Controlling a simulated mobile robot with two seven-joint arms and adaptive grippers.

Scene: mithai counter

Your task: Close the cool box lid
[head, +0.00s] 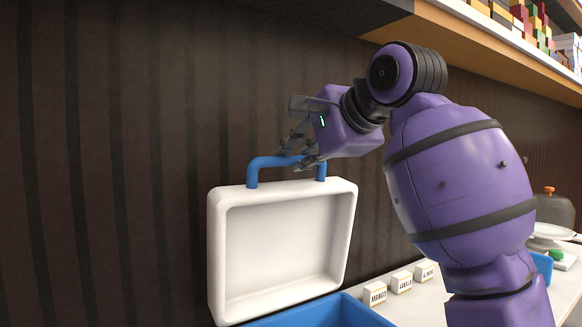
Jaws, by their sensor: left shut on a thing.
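The cool box lid (285,246) stands raised, its white hollow inner side facing me. A blue handle (256,168) stands up from the lid's top edge. The blue cool box body (330,314) shows only in part at the bottom edge of the view. My left gripper (300,159) is at the top of the handle, its fingers shut on the bar toward the handle's right end. The fingers partly hide the bar there. My right gripper is not in view.
Several small white labelled blocks (402,281) stand on the pale counter (415,306) right of the box. A dark ribbed wall (120,150) is close behind the lid. A shelf (480,40) with colourful boxes runs above at the right. A scale-like white dish (550,231) stands far right.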

